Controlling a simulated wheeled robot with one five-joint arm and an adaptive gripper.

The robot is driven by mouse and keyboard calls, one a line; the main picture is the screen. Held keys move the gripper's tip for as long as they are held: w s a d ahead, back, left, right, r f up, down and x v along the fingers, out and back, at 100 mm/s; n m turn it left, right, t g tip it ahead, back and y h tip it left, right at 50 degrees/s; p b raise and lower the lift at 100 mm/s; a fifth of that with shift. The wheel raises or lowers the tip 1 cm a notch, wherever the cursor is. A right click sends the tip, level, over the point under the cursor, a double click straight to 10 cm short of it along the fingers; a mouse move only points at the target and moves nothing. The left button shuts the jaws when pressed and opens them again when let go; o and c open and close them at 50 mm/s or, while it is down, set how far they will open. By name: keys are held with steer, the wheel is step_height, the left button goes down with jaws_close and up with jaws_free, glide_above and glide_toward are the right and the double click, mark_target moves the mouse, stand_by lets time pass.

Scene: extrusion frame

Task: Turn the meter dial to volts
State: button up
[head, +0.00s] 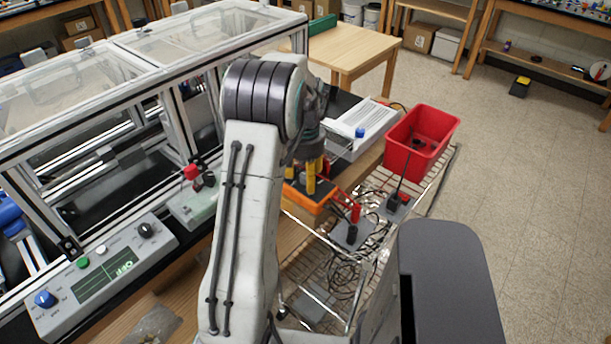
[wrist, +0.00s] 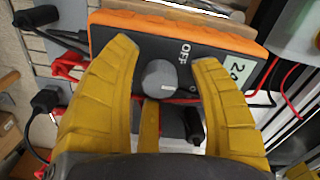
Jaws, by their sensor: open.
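The meter is an orange-edged box with a dark face. In the wrist view the meter (wrist: 235,48) fills the upper middle, with "OFF" printed beside its grey round dial (wrist: 160,78) and a pale display reading in part "24". My gripper (wrist: 168,72) is open, its yellow fingers on either side of the dial, apart from it as far as I can see. In the head view the meter (head: 298,200) lies beyond my arm, partly hidden by it, and my gripper (head: 311,180) points down over it. The dial is hidden there.
A wire rack (head: 335,285) with black cables and probes is right of my arm. A red bin (head: 421,140) stands behind it. A control panel (head: 100,280) with a blue knob and a framed enclosure (head: 130,90) are at left. Red leads (wrist: 65,65) run near the meter.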

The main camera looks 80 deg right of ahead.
steer(key=shift+r, duration=0.1)
step_height(320, 180, up, 12)
stand_by(0.7)
stand_by(0.7)
